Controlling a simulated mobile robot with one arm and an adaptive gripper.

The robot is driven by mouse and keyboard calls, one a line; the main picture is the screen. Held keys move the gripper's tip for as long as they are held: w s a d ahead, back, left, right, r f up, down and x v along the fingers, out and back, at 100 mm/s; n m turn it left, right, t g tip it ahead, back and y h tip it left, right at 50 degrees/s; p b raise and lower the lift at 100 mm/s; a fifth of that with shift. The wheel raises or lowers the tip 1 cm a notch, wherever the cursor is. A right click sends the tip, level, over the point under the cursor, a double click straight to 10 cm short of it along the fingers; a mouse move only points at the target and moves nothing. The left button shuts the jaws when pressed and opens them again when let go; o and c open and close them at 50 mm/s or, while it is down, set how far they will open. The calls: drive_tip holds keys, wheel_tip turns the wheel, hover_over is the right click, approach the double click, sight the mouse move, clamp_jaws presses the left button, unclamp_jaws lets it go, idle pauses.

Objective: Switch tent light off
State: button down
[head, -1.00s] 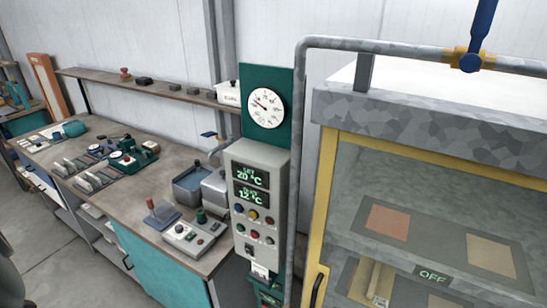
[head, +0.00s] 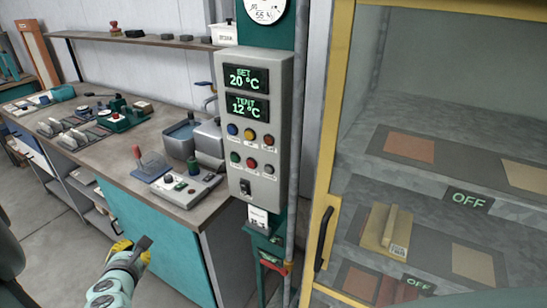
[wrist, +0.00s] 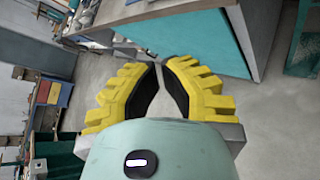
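The grey control panel (head: 258,130) hangs on a teal post at the centre of the head view. Its displays read SET 20 °C and TENT 12 °C. Below are two rows of coloured buttons (head: 250,149) and a dark rocker switch (head: 245,187); their small labels are unreadable. The tent (head: 322,215), a yellow-framed glazed cabinet, stands at right. My gripper (head: 132,247) is low at left in front of the teal bench, well away from the panel. In the wrist view its yellow fingers (wrist: 159,68) nearly meet at the tips, with nothing between them.
The workbench (head: 110,160) carries several tools, a grey box with buttons (head: 187,187) and metal tanks. A vertical pipe runs between panel and tent. Inside the tent, shelves hold panels and OFF signs (head: 469,201). The floor (head: 55,240) at left is open.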

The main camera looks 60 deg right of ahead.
drive_tip(key=s+d+r+m+g+h+b, duration=0.2)
drive_tip(key=s+d+r+g+h+b, duration=0.1)
drive_tip(key=s+d+g+h+b, duration=0.5)
drive_tip(key=s+d+h+b, duration=0.1)
drive_tip(key=s+d+h, duration=0.2)
drive_tip(key=d, duration=0.1)
drive_tip(key=shift+s+d+g+b, duration=0.15)
drive_tip(key=shift+s+g+b, duration=0.05)
drive_tip(key=shift+g+b, duration=0.2)
drive_tip(key=shift+d, duration=0.1)
drive_tip(key=p, duration=0.2)
approach(241, 186)
drive_tip(key=d, duration=0.5)
drive_tip(key=shift+d+r, duration=0.2)
drive_tip(key=shift+w+d+r, duration=0.1)
drive_tip(key=shift+w+d, duration=0.05)
drive_tip(key=shift+d, duration=0.55)
drive_tip(key=shift+w+d+r, duration=0.1)
drive_tip(key=shift+d, duration=0.65)
drive_tip(key=shift+p, duration=0.35)
